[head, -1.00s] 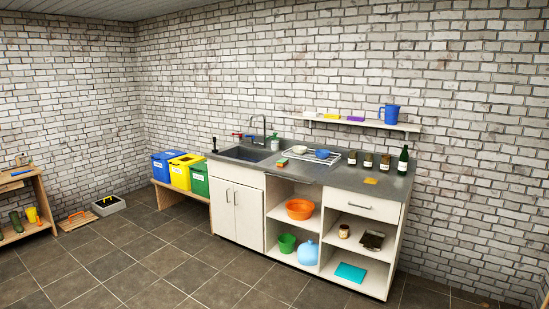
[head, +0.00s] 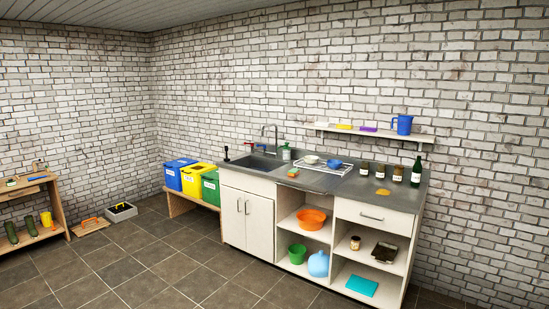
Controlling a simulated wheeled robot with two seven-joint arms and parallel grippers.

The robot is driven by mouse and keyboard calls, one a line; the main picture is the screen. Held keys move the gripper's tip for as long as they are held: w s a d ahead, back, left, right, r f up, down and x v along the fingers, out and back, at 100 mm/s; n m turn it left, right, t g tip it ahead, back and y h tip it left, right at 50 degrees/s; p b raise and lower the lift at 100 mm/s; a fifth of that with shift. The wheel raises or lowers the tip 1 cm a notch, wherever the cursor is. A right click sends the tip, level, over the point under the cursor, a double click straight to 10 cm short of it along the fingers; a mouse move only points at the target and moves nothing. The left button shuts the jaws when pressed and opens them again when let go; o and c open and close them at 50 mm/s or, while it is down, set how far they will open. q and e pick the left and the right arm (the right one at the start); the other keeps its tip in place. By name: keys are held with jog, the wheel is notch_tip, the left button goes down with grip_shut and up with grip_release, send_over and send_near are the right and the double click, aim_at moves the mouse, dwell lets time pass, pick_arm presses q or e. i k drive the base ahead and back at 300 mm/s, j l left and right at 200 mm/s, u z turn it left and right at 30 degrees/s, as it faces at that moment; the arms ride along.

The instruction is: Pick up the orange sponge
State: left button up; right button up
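A small orange-and-green block (head: 292,172) lies on the grey counter (head: 325,182), at the front edge just right of the sink (head: 255,163). It looks like the orange sponge, but it is too small to be sure. A flat yellow-orange piece (head: 382,192) lies farther right on the same counter, near the bottles; it looks more like a cloth. Neither of my grippers shows in the head view.
A dish rack (head: 325,167) with bowls stands behind the block. Several bottles stand at the counter's right. Blue, yellow and green bins (head: 195,180) stand left of the cabinet. A wooden bench (head: 58,205) is at far left. The tiled floor (head: 160,265) in front is clear.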

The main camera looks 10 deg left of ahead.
aim_at(293, 173)
jog(key=i+j+u, duration=0.25)
jog(key=i, duration=0.6)
jog(key=i+u, duration=0.25)
jog(key=i, duration=0.65)
